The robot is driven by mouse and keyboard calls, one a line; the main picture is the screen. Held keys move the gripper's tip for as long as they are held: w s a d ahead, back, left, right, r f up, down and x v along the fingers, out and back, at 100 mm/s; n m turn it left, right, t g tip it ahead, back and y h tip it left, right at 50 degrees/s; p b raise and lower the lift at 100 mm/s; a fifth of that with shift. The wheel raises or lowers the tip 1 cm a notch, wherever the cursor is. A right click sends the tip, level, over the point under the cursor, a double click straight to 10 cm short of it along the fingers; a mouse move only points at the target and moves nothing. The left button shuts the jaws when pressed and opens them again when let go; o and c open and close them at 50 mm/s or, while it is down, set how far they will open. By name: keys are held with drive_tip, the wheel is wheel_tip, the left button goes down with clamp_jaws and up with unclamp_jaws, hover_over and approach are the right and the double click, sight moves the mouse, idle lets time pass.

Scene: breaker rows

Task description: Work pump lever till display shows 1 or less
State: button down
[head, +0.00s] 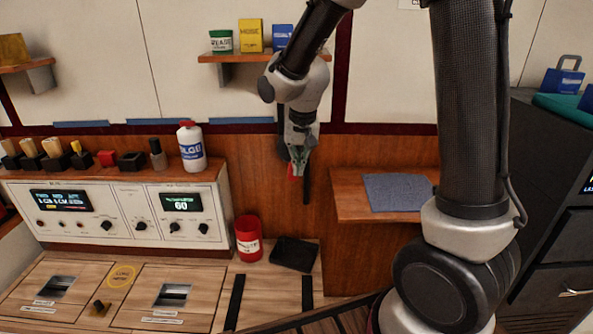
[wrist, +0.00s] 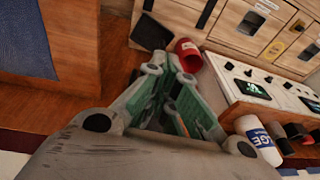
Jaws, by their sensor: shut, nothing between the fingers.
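The right-hand display (head: 180,203) on the white console reads 60. It also shows, small and unreadable, in the wrist view (wrist: 253,90). I cannot clearly pick out a pump lever. A dark upright bar (head: 306,187) stands against the wood panel just behind my gripper and may be it. My gripper (head: 296,170) hangs in the air in front of the wood panel, right of the console. In the wrist view its green-sided fingers (wrist: 171,75) are shut and empty. I cannot tell whether it touches the bar.
A red can (head: 248,239) and a black tray (head: 294,254) sit on the counter below my gripper. A white bottle (head: 191,147) stands on the console top. A wood ledge (head: 350,208) with a grey mat (head: 398,192) is to the right. A shelf (head: 225,57) hangs above.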

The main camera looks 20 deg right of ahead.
drive_tip(key=s+a+r, duration=0.1)
drive_tip(key=s+r, duration=0.4)
drive_tip(key=r, duration=0.2)
idle(0.6)
drive_tip(key=w+d+r, duration=0.2)
drive_tip(key=w+r, duration=0.5)
drive_tip(key=r, duration=0.3)
drive_tip(key=shift+w+d, duration=0.25)
drive_tip(key=shift+w, duration=0.15)
